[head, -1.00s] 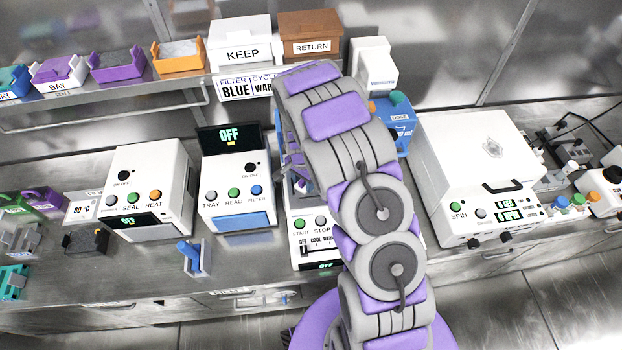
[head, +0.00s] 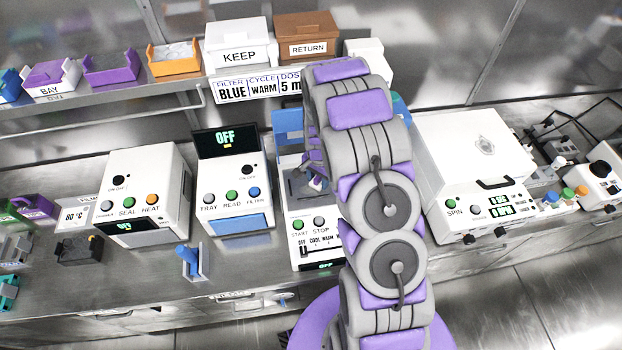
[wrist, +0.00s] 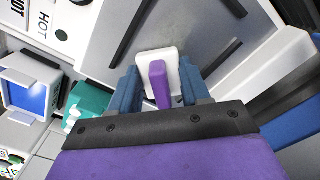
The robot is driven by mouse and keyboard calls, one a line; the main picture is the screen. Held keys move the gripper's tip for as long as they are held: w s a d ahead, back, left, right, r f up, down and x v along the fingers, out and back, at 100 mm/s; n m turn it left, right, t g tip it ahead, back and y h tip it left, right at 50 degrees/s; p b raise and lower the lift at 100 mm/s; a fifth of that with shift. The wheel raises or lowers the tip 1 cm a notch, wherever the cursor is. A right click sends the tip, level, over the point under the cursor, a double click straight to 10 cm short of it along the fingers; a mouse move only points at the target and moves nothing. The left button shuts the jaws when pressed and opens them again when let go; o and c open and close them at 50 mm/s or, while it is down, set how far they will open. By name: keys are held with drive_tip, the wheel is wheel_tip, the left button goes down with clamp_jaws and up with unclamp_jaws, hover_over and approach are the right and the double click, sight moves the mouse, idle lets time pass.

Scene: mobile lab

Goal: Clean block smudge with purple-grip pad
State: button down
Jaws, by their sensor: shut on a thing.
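In the wrist view, a white pad (wrist: 172,56) with a purple grip (wrist: 158,84) sits between the blue fingers of my gripper (wrist: 160,88). The fingers are shut on the purple grip. The pad is over a grey plate (wrist: 212,62) with dark slots, close to or touching it; I cannot tell which. In the head view, my arm hides most of the gripper. The gripper's end is at the dark grey block (head: 297,184) on the white START/STOP machine (head: 297,246). I cannot make out a smudge.
The READ machine (head: 221,185) stands left of the START/STOP machine, and the SPIN machine (head: 470,160) stands to the right. A small holder with a blue handle (head: 190,262) is at the counter's front. A shelf with the KEEP box (head: 238,50) and RETURN box (head: 308,38) runs behind.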

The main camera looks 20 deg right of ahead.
sight(317, 177)
drive_tip(key=shift+a, duration=0.5)
drive_tip(key=shift+a+r, duration=0.15)
drive_tip(key=shift+r, duration=0.1)
drive_tip(key=shift+d+r+p, duration=0.25)
drive_tip(key=shift+d+r, duration=0.05)
drive_tip(key=shift+r, duration=0.65)
drive_tip(key=shift+d+r+p, duration=0.25)
drive_tip(key=shift+r, duration=0.65)
drive_tip(key=shift+a+r, duration=0.2)
drive_tip(key=shift+r, duration=0.55)
drive_tip(key=shift+a+r, duration=0.2)
drive_tip(key=shift+a, duration=0.05)
drive_tip(key=shift+d, duration=0.1)
